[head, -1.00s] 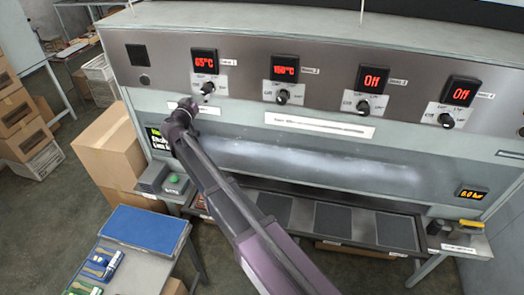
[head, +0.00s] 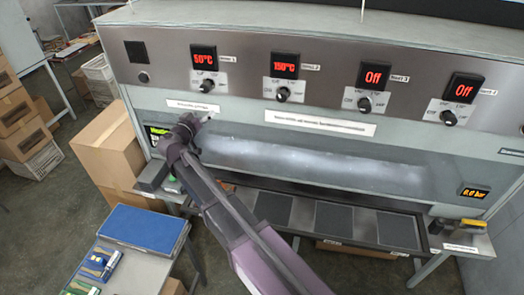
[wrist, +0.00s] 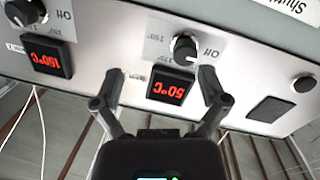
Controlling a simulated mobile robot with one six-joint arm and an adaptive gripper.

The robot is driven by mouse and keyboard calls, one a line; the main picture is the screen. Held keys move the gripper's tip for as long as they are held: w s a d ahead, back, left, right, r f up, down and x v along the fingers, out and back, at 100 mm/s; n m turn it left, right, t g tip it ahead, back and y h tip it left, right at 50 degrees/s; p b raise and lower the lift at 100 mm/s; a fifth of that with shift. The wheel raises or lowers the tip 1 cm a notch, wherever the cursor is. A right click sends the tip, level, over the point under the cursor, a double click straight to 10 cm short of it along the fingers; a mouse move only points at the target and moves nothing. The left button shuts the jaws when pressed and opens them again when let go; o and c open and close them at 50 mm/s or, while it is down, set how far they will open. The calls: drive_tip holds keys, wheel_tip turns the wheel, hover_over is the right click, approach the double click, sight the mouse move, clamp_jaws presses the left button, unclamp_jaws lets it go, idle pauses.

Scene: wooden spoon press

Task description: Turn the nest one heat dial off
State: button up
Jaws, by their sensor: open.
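The nest one heat dial (head: 207,86) is a black knob on the steel panel, under a red display (head: 203,57) reading 50°C. The 50°C display (wrist: 171,87) is between the fingers there. My gripper (head: 206,118) is below the dial in the head view. In the wrist view my gripper (wrist: 160,74) is open and empty, its fingers apart and not around the knob. The exact knob angle is hard to tell.
The nest two dial (head: 283,94) sits to the right under a 150°C display (head: 285,65). Two further displays to the right read Off. A pressure readout (head: 474,192) shows 0.0 bar.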

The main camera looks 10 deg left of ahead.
drive_tip(key=w+d+f+g+h+b, duration=0.1)
drive_tip(key=d+f+g+b, duration=0.1)
drive_tip(key=d+f, duration=0.5)
drive_tip(key=d+f+m+g+h+b, duration=0.1)
drive_tip(key=d+f+b, duration=0.4)
drive_tip(key=d, duration=0.8)
drive_tip(key=shift+w+f+m+g+h, duration=0.35)
drive_tip(key=shift+f+g+h, duration=0.25)
drive_tip(key=shift+f+g, duration=0.65)
drive_tip(key=shift+d+r, duration=0.1)
drive_tip(key=s+d+f+g+b, duration=0.3)
drive_tip(key=d+f, duration=0.3)
drive_tip(key=d, duration=0.3)
drive_tip(key=s+d+f+g+b, duration=0.3)
drive_tip(key=d+f, duration=0.3)
drive_tip(key=d, duration=0.3)
drive_tip(key=s+d+f+g+y+b, duration=0.5)
drive_tip(key=s+d+f, duration=0.5)
drive_tip(key=s, duration=0.3)
drive_tip(key=shift+s+d+y+b, duration=0.35)
drive_tip(key=shift+s+d+y, duration=0.05)
drive_tip(key=shift+y, duration=0.3)
